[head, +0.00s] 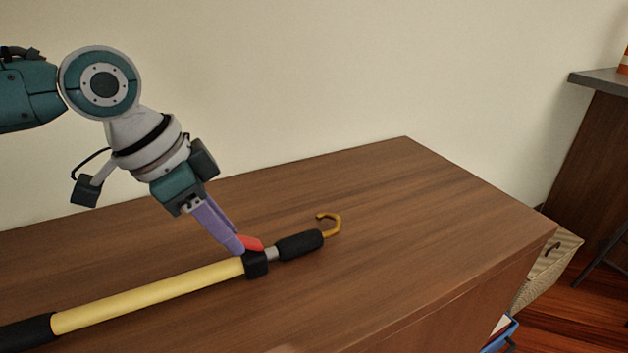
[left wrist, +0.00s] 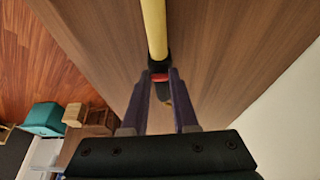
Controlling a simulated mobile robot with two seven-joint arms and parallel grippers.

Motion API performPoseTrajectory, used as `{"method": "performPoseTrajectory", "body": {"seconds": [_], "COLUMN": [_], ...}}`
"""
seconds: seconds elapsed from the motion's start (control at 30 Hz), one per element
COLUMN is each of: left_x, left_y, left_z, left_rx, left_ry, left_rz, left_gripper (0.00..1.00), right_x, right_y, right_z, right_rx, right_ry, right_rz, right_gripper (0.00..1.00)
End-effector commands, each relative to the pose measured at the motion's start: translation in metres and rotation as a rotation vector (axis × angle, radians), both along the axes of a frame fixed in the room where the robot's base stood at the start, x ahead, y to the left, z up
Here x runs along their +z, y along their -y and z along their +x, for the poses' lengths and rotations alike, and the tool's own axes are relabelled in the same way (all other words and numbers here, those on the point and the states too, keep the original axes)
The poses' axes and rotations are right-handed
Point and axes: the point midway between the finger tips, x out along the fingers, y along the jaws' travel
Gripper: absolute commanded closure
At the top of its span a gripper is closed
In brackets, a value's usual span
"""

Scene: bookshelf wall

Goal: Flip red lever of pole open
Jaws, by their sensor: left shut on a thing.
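A pole with a yellow shaft (head: 150,297) lies on the wooden cabinet top, with black grips and a brass hook (head: 331,224) at its right end. Its red lever (head: 251,242) sits at the black clamp (head: 256,264) between the shaft and the right grip. My left gripper (head: 240,248) points down with its purple fingers at the lever, shut on it; the fingers hide part of the lever. In the left wrist view the red lever (left wrist: 159,77) shows between the two fingertips, below the yellow shaft (left wrist: 154,30). My right gripper is not in view.
The cabinet top (head: 400,200) is otherwise clear, with its front edge at the lower right. A cream wall (head: 300,80) stands behind it. A woven box (head: 548,262) and a dark wooden piece of furniture (head: 590,160) stand at the right.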

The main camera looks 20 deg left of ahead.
Motion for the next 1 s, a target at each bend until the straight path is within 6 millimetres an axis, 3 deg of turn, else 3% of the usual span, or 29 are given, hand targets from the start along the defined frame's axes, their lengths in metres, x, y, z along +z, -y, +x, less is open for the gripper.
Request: {"method": "performPoseTrajectory", "body": {"seconds": [0.27, 0.6, 0.97, 1.0], "left_x": [0.013, 0.011, 0.012, 0.012], "left_y": [0.009, 0.015, 0.014, 0.014], "left_z": [0.01, 0.018, 0.017, 0.017], "left_rx": [0.0, -0.001, 0.0, 0.0], "left_ry": [-0.155, -0.321, -0.336, -0.336], "left_rz": [0.127, 0.269, 0.282, 0.282], "left_gripper": [1.0, 1.0, 1.0, 0.71], "right_x": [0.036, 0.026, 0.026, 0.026], "right_y": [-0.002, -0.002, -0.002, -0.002], "right_z": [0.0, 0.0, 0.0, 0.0], "right_rx": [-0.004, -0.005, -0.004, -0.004], "right_ry": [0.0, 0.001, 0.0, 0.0], "right_rz": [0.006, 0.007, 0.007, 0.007], "right_gripper": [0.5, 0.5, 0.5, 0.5]}}
